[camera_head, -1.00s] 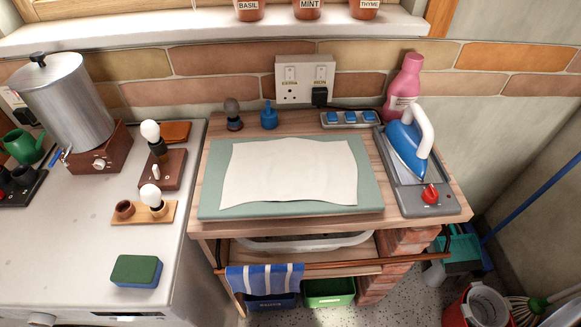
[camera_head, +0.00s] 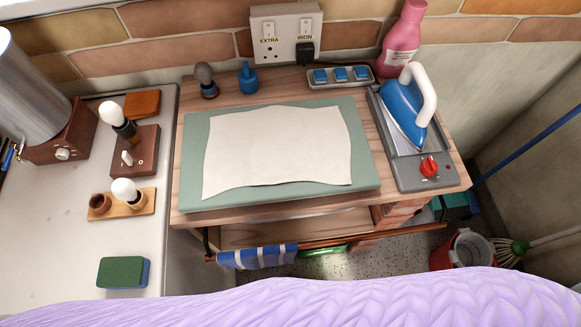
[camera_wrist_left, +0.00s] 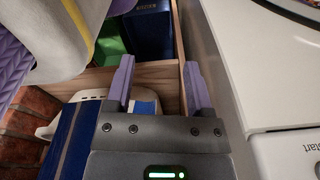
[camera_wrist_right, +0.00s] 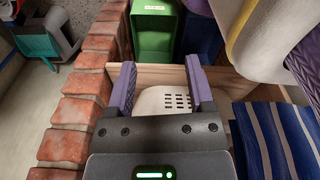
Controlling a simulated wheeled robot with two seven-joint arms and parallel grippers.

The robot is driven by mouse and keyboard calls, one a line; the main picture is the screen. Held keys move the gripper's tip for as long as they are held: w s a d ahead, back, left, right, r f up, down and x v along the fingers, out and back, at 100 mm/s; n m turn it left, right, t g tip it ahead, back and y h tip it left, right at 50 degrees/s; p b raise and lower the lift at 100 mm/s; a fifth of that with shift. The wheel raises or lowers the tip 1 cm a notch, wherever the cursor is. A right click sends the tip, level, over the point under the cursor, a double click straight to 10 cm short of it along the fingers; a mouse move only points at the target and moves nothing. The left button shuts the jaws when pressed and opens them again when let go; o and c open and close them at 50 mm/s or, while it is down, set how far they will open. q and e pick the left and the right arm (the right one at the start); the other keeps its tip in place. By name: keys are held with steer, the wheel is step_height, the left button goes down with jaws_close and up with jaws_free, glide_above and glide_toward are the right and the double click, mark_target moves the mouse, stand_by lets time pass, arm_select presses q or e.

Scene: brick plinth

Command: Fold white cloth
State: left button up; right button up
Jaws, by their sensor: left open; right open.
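The white cloth (camera_head: 280,147) lies spread flat and unfolded on the pale green board (camera_head: 366,170) on the wooden worktop, its edges slightly wavy. In the head view neither gripper shows. My left gripper (camera_wrist_left: 156,80) is open and empty, with its purple fingers apart, below worktop level near the striped towel. My right gripper (camera_wrist_right: 162,85) is open and empty beside the brick pier, in front of a white slotted container. The cloth is not in either wrist view.
A blue iron (camera_head: 405,115) rests on its grey stand (camera_head: 420,176) right of the board. A striped towel (camera_head: 258,257) hangs on the front rail. A brick pier (camera_wrist_right: 82,100) borders my right gripper. A white appliance (camera_wrist_left: 262,70) stands beside my left gripper.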

steer(key=w+a+r+p, duration=0.1)
steer(key=w+r+p, duration=0.1)
steer(key=w+r, duration=0.55)
arm_select(q)
steer(key=w+d+r+t+h+p, duration=0.15)
steer(key=w+r, duration=0.25)
steer(key=r, duration=0.6)
steer(key=w+d+r+m, duration=0.15)
steer(key=w+r, duration=0.25)
steer(key=r, duration=0.6)
steer(key=w+d+r+t+p, duration=0.1)
steer(key=w+d+r, duration=0.25)
steer(key=r, duration=0.65)
step_height(320, 180, up, 2)
steer(key=m+g+y, duration=0.2)
steer(key=m+g, duration=0.2)
steer(key=m, duration=0.1)
glide_above(215, 188)
arm_select(e)
step_height(215, 188, up, 25)
steer(key=n+g, duration=0.1)
steer(key=n, duration=0.7)
glide_above(339, 178)
arm_select(q)
steer(key=shift+f, duration=0.2)
steer(key=shift+h, duration=0.25)
step_height(339, 178, down, 7)
steer(key=shift+f, duration=0.15)
arm_select(e)
step_height(339, 178, down, 8)
